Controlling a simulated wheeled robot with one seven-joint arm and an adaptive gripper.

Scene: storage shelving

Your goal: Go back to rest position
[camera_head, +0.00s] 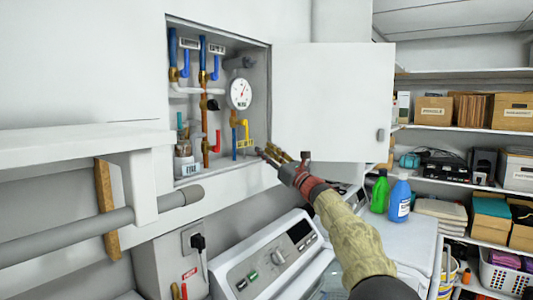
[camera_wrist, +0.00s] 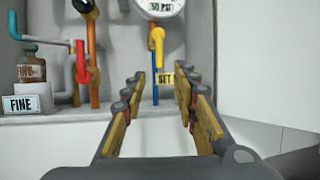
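My gripper (camera_head: 277,156) is at the lower right of an open wall cabinet, in front of its lower edge. In the wrist view my gripper (camera_wrist: 157,88) has its two fingers spread apart with nothing between them. Beyond the fingers are a yellow valve handle (camera_wrist: 157,45) on a blue pipe (camera_wrist: 155,85), a red handle (camera_wrist: 82,62) and a round gauge (camera_wrist: 160,6). The gauge also shows in the head view (camera_head: 240,93). My arm reaches up from the lower right.
The white cabinet door (camera_head: 330,100) stands open to the right. A washing machine (camera_head: 270,260) is below. Green (camera_head: 380,192) and blue (camera_head: 399,200) bottles stand right of my arm. A pipe (camera_head: 90,232) and a white shelf (camera_head: 70,148) stick out at left. Storage shelves (camera_head: 465,184) are at right.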

